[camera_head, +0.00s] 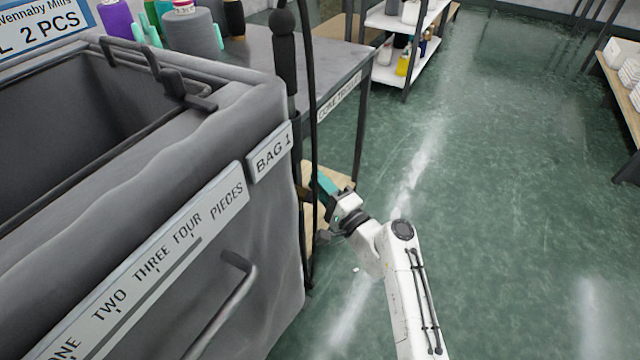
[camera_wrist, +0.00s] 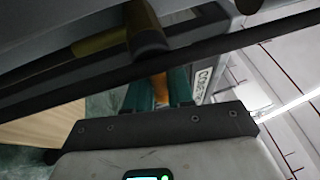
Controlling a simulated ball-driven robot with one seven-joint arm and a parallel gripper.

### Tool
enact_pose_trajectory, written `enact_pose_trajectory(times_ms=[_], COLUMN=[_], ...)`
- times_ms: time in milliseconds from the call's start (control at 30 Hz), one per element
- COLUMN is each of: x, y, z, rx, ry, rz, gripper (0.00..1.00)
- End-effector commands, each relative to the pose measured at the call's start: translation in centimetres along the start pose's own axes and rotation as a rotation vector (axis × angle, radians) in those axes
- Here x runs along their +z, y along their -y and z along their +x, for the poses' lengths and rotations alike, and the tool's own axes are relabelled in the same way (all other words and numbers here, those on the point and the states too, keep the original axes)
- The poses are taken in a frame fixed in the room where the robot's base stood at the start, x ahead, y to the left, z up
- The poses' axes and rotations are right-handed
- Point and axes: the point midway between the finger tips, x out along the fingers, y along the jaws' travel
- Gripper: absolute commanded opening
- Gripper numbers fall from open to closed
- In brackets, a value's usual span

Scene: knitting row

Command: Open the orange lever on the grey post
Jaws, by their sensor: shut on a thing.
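My gripper (camera_head: 322,186) reaches in beside the right corner of a grey bag cart, with its teal fingers partly behind a thin dark pole. In the wrist view, the teal fingers of my gripper (camera_wrist: 160,84) are closed on both sides of a small orange piece, the orange lever (camera_wrist: 160,88). Only a short strip of the lever shows between the fingers. The lever is hidden in the head view. A dark rounded bar end with an olive band (camera_wrist: 146,36) lies just beyond the fingertips. I cannot tell which part is the grey post or how far the lever is turned.
The grey cart (camera_head: 230,215) with a "BAG 1" label (camera_head: 272,150) fills the left. Thin dark poles (camera_head: 313,90) rise at its corner, close to my gripper. A grey table (camera_head: 335,75) with cones stands behind. The green floor (camera_head: 490,180) on the right is clear.

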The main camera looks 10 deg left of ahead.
Motion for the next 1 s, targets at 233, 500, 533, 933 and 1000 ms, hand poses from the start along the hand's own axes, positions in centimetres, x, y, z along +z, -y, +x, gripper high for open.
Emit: enact_pose_trajectory(times_ms=[233,500,533,933,1000], x=[-0.06,-0.09,-0.10,-0.03,-0.03], y=[-0.03,-0.05,-0.05,-0.20,-0.34], z=[-0.04,-0.06,-0.06,-0.11,-0.16], rx=[0.001,0.001,0.001,0.047,0.067], ry=[-0.002,-0.003,-0.003,-0.026,-0.037], rz=[0.000,0.000,0.000,0.108,0.153], gripper=[0.00,0.00,0.00,0.00,0.00])
